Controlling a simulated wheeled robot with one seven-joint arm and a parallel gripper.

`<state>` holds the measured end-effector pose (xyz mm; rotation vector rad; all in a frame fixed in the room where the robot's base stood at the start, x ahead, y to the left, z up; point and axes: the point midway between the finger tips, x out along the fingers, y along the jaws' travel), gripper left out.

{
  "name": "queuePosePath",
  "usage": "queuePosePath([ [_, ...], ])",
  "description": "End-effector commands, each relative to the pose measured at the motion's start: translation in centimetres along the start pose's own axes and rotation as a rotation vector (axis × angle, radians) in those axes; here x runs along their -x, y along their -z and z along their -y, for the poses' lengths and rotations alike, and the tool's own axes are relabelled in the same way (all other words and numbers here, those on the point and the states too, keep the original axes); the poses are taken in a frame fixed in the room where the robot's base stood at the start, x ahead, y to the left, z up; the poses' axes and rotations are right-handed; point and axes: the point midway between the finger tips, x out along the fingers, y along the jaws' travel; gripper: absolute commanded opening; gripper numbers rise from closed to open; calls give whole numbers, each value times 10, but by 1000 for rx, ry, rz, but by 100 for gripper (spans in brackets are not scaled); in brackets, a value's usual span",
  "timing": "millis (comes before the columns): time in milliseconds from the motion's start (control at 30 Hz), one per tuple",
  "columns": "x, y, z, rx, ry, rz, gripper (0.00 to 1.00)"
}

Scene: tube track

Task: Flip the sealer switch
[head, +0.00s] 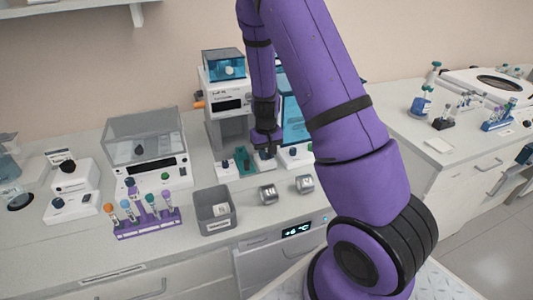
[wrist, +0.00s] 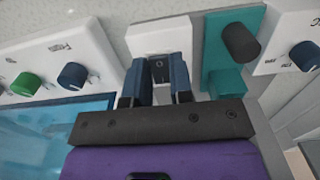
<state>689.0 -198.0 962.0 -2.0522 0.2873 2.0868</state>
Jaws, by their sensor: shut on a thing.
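The sealer switch (wrist: 160,70) is a dark rocker with a pale round mark, set in a small white housing (wrist: 160,34) in the wrist view. The two blue fingers of my gripper (wrist: 159,78) stand on either side of the rocker and are closed in on it. In the head view, my gripper (head: 265,153) points down at the row of small control boxes in front of the tall white machine (head: 226,95). The switch itself is too small and covered to make out there.
A teal block with a dark knob (wrist: 240,42) stands close right of the switch, and a white panel with green and blue knobs (wrist: 70,55) close left. A grey bin (head: 214,208), two metal blocks (head: 268,194) and a purple tube rack (head: 147,224) stand nearer the front.

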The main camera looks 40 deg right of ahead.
Motion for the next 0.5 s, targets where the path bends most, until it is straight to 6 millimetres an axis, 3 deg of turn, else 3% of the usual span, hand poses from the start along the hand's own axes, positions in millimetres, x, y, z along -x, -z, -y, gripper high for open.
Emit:
queuePosePath([
  [500,1,2,0,0,-1,92,0],
])
